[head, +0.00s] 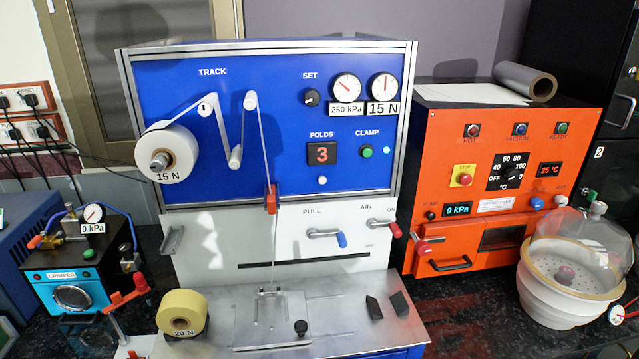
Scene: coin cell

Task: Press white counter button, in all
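The white counter button (322,181) is a small round knob on the blue panel (225,135) of the machine. It sits just below the red FOLDS display (322,153), which reads 3. Nothing covers the button or touches it in the head view. Neither of my grippers shows in this view.
Right of the button is a green CLAMP button (366,151). Below are the PULL lever (326,234) and AIR lever (378,229). A white roll (178,146) projects at left. An orange oven (462,215) and a glass dome (578,240) stand right.

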